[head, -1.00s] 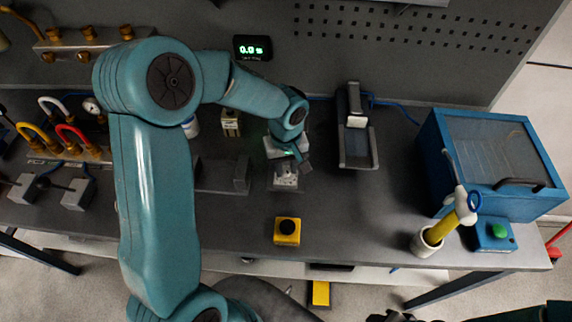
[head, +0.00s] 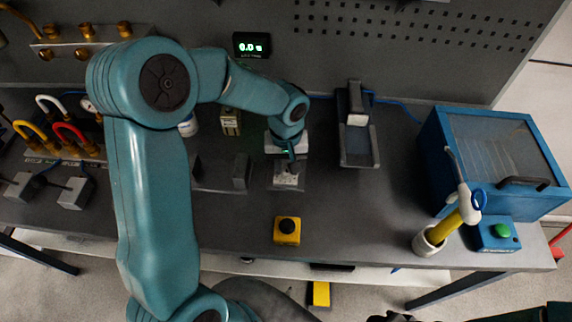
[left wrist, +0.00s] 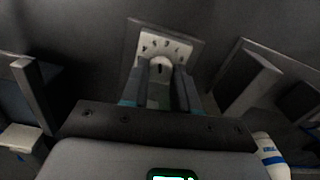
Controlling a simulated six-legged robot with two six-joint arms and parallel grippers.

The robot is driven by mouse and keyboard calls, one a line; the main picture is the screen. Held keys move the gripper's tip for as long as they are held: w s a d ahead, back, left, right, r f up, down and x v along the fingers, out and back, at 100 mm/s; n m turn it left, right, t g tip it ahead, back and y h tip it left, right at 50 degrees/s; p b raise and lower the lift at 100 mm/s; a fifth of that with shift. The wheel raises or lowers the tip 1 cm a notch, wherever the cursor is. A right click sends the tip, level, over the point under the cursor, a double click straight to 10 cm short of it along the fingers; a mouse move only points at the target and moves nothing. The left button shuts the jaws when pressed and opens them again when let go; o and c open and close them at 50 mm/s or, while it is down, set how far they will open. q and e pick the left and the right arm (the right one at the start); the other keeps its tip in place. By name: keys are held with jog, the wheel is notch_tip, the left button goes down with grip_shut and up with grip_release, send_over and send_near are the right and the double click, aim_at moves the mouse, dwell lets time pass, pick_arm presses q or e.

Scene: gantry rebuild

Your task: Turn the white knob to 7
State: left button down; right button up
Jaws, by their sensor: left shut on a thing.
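The white knob (left wrist: 161,63) shows in the left wrist view, on a pale dial plate (left wrist: 167,46) with dark marks in an arc. The marks are too blurred to read surely. A dark line on the knob points roughly up in that view. My left gripper (left wrist: 160,78) is shut on the knob, one finger on each side. In the head view the left gripper (head: 291,163) reaches down over the dial plate (head: 287,178) and hides the knob. A dark part at the bottom edge, perhaps my right gripper (head: 391,316), is mostly cut off.
A yellow box with a black button (head: 287,231) stands in front of the dial. A grey tray-like fixture (head: 358,140) is to its right, a dark bracket (head: 240,172) to its left. A blue case (head: 497,165) and a yellow-handled tool (head: 447,227) stand farther right.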

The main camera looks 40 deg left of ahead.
aim_at(286, 168)
pick_arm(q)
jog(key=m+b, duration=0.1)
jog(key=m, duration=0.3)
jog(key=shift+f+m, duration=0.1)
jog(key=shift+m, duration=0.2)
jog(key=shift+m+b, duration=0.5)
jog(key=shift+m, duration=1.8)
jog(key=c, duration=0.8)
grip_release()
jog(key=shift+c, duration=0.2)
jog(key=shift+s, duration=0.1)
jog(key=shift+r, duration=0.2)
jog(key=shift+r, duration=0.35)
notch_tip(286, 168, up, 16)
jog(key=shift+f, duration=0.25)
